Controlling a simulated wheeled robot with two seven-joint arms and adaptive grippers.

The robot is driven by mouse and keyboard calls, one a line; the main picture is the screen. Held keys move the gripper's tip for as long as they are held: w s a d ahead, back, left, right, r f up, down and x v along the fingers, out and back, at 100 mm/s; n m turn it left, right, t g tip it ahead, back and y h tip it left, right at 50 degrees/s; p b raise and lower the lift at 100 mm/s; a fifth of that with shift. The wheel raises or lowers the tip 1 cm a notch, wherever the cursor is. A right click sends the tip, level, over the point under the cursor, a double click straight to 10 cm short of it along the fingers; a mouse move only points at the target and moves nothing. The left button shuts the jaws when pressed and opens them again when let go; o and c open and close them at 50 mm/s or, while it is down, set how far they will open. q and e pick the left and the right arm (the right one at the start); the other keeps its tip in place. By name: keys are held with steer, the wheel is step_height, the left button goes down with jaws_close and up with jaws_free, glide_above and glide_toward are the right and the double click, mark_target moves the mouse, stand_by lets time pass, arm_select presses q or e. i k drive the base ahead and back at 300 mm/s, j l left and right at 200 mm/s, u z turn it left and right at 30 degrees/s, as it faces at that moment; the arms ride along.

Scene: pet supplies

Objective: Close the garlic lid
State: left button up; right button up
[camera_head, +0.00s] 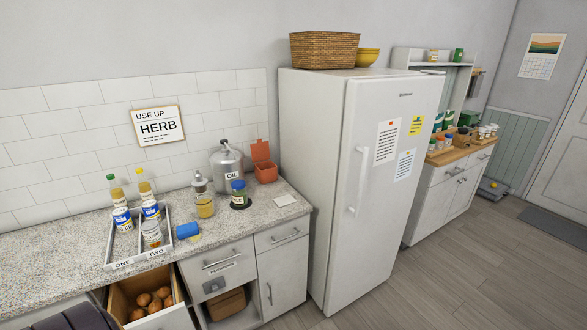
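A small orange-red container (267,174) stands at the back right of the speckled counter, close to the fridge. Its lid (261,152) is raised and stands upright at the back, so the container is open. I see no garlic label on it, but it is the only lidded thing standing open. Its contents cannot be made out. Neither of my grippers shows in the head view.
A metal oil can (227,168) stands just left of the container, with a jar (239,192) in front. A divided tray (137,240) holds bottles. A drawer (147,298) with brown round items is open below. The fridge (348,180) bounds the right side.

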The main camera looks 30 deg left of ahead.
mark_target(259, 152)
steer(key=u, duration=1.3)
